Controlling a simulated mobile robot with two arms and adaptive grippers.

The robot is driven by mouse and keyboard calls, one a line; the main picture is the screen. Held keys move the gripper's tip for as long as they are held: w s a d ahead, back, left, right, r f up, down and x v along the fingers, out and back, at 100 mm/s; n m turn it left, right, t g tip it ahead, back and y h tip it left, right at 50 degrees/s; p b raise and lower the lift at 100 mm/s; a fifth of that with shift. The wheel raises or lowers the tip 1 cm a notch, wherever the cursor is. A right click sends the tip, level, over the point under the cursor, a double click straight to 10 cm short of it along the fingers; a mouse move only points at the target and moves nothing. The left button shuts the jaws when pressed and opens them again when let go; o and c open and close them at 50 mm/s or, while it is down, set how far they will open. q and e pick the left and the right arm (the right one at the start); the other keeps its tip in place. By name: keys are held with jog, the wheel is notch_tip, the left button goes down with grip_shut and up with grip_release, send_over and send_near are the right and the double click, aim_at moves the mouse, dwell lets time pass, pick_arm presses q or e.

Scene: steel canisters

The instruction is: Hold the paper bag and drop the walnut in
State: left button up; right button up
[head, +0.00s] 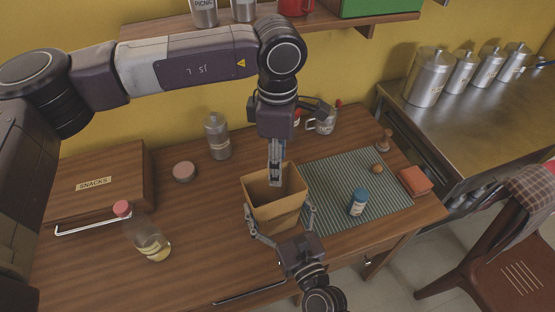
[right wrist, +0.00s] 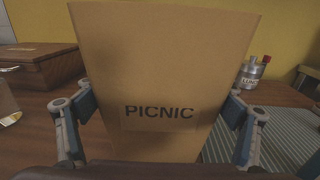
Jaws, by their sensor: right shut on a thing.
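The open-topped brown paper bag (head: 272,212) stands upright on the wooden table, left of the striped mat. In the right wrist view the bag (right wrist: 165,70) fills the middle, with the word PICNIC on its side. My right gripper (head: 280,222) comes from the near side and is shut on the bag, one finger on each side. My left gripper (head: 275,182) points down from above, with its fingertips at the bag's mouth. Its fingers show edge-on, so their opening is unclear. A small round brown thing, apparently the walnut (head: 377,168), lies on the mat. The bag's bottom inside is hidden.
An orange block (head: 414,181) lies right. A glass bottle (head: 148,238), a steel canister (head: 217,138) and a snacks box (head: 95,180) stand left.

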pick_arm(q)
jog(key=shift+r, duration=0.15)
notch_tip(320, 180, up, 12)
dwell(0.4)
pick_arm(e)
jog(key=o, duration=1)
